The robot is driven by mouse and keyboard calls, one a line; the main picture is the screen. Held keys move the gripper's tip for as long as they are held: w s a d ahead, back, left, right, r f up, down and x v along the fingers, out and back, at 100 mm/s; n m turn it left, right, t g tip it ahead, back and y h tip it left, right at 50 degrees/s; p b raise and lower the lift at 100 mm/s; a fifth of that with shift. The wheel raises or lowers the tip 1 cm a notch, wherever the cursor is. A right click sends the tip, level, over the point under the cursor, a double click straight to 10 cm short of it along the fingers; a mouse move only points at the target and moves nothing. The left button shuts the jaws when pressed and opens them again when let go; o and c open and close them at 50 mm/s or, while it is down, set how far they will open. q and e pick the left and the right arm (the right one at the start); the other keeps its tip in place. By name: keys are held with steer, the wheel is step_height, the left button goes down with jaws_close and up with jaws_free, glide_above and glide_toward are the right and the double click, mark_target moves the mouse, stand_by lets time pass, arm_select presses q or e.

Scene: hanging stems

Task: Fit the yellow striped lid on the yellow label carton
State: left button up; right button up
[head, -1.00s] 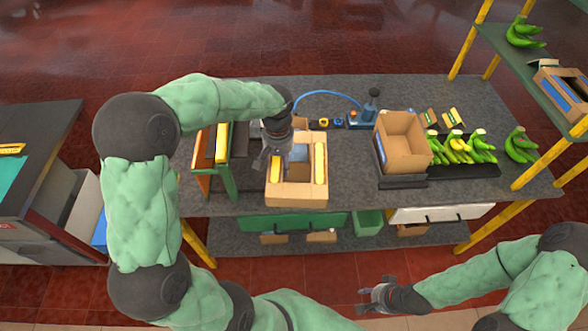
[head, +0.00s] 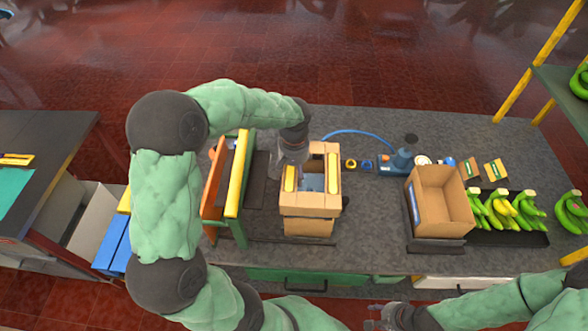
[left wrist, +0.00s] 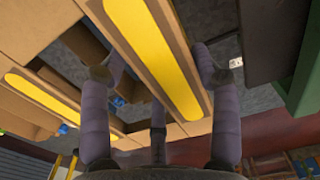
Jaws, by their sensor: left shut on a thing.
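The yellow striped lid (head: 310,201) is a cardboard frame with a yellow stripe on its left and right sides and an opening in the middle. My left gripper (head: 291,162) is shut on its left side; in the left wrist view the fingers straddle a striped side (left wrist: 155,50). A cardboard carton (head: 309,227) shows below the lid's front; its label is hidden, and I cannot tell whether the lid touches it. An open carton (head: 441,203) with a blue label stands to the right. My right gripper (head: 380,318) is at the bottom edge, its fingers partly cut off.
An orange, yellow and green rack (head: 232,185) stands close left of the lid. A blue hose (head: 355,132) and a blue tool (head: 396,161) lie behind. Bananas (head: 500,212) fill a dark tray at the right. The grey tabletop (head: 370,220) is clear between the two cartons.

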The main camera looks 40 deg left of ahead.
arm_select(q)
steer(key=shift+f+b, duration=2.3)
steer(key=shift+f, duration=1.15)
steer(key=shift+f+b, duration=0.45)
steer(key=shift+f, duration=0.15)
steer(key=o, duration=1)
steer(key=shift+o, duration=0.5)
steer(key=shift+o, duration=0.7)
steer(key=shift+r+p, duration=1.05)
steer(key=shift+r, duration=0.5)
